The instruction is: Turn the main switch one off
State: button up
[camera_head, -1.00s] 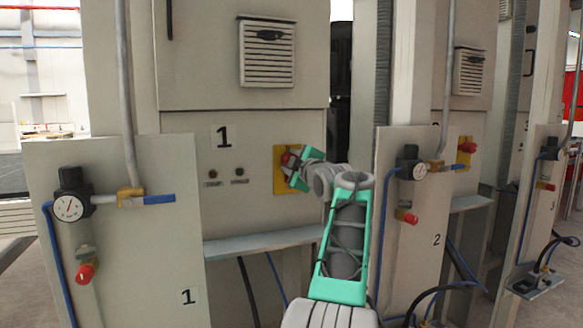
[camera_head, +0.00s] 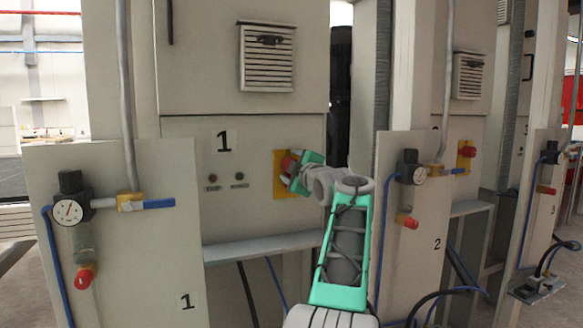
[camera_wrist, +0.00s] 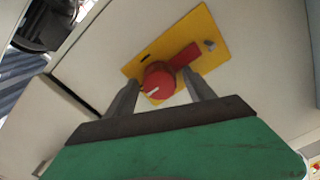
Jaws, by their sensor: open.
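Main switch one is a red rotary knob with a red handle on a yellow plate, on the grey cabinet front marked 1. In the wrist view the red switch (camera_wrist: 159,80) lies between the two finger tips, its handle pointing to the upper right, on the yellow plate (camera_wrist: 196,33). My gripper (camera_wrist: 163,92) is open, with one finger on each side of the switch; whether they touch it I cannot tell. In the head view my gripper (camera_head: 293,170) covers much of the switch, and the yellow plate (camera_head: 280,187) shows around it.
A panel with a gauge (camera_head: 68,211) and red valve stands at left. Panel 2 (camera_head: 437,225) stands right of my arm.

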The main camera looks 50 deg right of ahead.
jog(key=b+v, duration=0.1)
jog(key=v, duration=0.6)
jog(key=shift+s+a, duration=0.2)
jog(key=shift+s, duration=0.15)
